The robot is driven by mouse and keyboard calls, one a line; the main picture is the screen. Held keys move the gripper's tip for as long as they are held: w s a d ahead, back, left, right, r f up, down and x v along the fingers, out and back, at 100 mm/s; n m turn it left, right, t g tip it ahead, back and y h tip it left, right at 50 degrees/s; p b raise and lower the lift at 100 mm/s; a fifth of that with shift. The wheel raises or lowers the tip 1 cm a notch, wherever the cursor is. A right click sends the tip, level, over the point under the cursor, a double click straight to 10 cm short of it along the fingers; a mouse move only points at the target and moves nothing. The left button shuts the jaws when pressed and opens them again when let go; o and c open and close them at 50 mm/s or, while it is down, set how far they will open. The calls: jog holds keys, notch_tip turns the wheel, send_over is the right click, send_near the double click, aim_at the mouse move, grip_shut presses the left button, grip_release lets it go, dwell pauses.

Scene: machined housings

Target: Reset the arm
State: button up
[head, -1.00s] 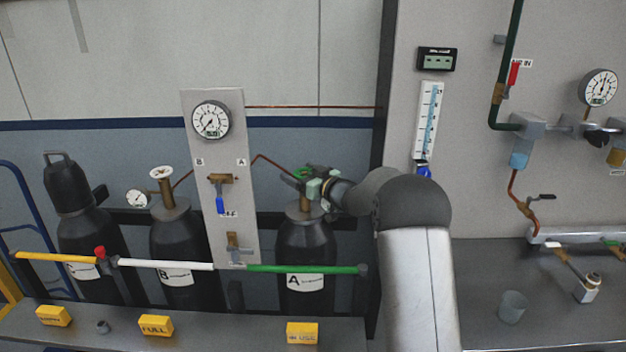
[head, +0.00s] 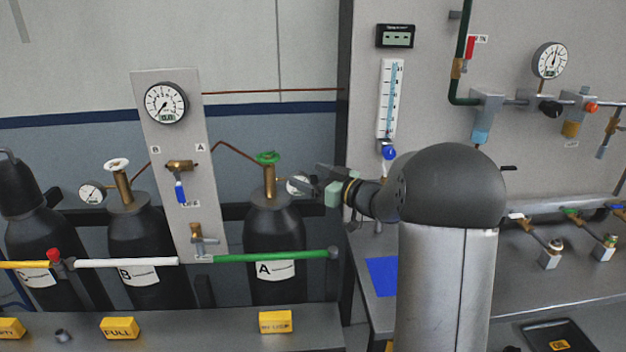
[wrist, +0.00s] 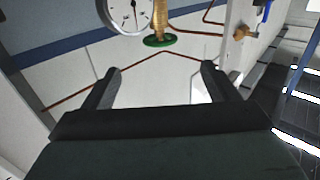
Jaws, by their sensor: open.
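My gripper (head: 322,180) is in front of the wall, just right of cylinder A (head: 275,235) and its green handwheel (head: 267,157). In the wrist view its two fingers (wrist: 160,88) are spread apart with nothing between them. The green handwheel (wrist: 159,41) and a round gauge (wrist: 126,14) show beyond the fingertips, apart from them. My arm reaches up from the bottom and bends left at the elbow.
A panel (head: 180,220) with a gauge and blue-handled valve stands left of cylinder A. Cylinder B (head: 135,240) stands further left. A green bar (head: 270,255) crosses cylinder A. Yellow blocks, one of them marked FULL (head: 119,327), sit on the front ledge. Pipework and valves (head: 487,105) fill the right wall.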

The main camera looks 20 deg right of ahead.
dwell(0.4)
jog(key=s+a+f+m+g+h, duration=0.2)
jog(key=s+a+f+g+h, duration=0.1)
jog(key=s, duration=1)
jog(key=s+a+f+m+g+h, duration=0.2)
jog(key=s+f+g, duration=0.3)
jog(key=s, duration=0.8)
jog(key=s+a+f+m+g+h, duration=0.2)
jog(key=s+a+f+g+h, duration=0.1)
jog(key=s, duration=1)
notch_tip(320, 180, down, 2)
jog(key=g+h, duration=0.1)
jog(key=g, duration=0.2)
jog(key=shift+a+h, duration=0.35)
jog(key=shift+h, duration=0.05)
